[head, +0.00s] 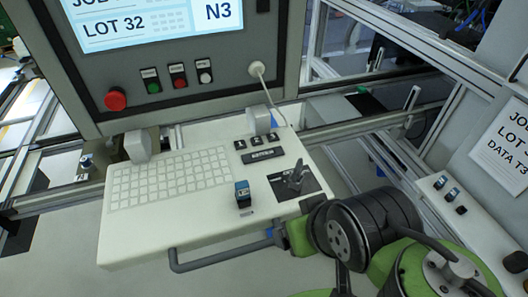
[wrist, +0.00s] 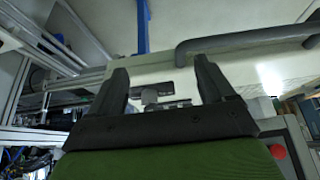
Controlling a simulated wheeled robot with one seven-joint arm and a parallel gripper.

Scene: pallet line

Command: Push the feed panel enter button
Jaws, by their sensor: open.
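A white console (head: 130,240) with a pale keyboard (head: 170,178) stands in the middle of the head view. A wide dark key with small lettering (head: 262,155) lies below a row of 3 small black keys (head: 256,140). The lettering is too small to read, so I cannot tell which button is the enter button. In the wrist view my gripper (wrist: 165,68) is open, its two dark fingers apart with nothing held. A grey handle bar (wrist: 240,43) passes beyond the fingers. My arm fills the lower right of the head view, and my fingertips cannot be made out there.
A blue-topped switch (head: 242,193) and a black lever (head: 295,177) rise from the console. A handle rail (head: 215,258) runs along its front. A screen panel above carries a red button (head: 115,99). A side panel (head: 470,220) with small switches stands at right.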

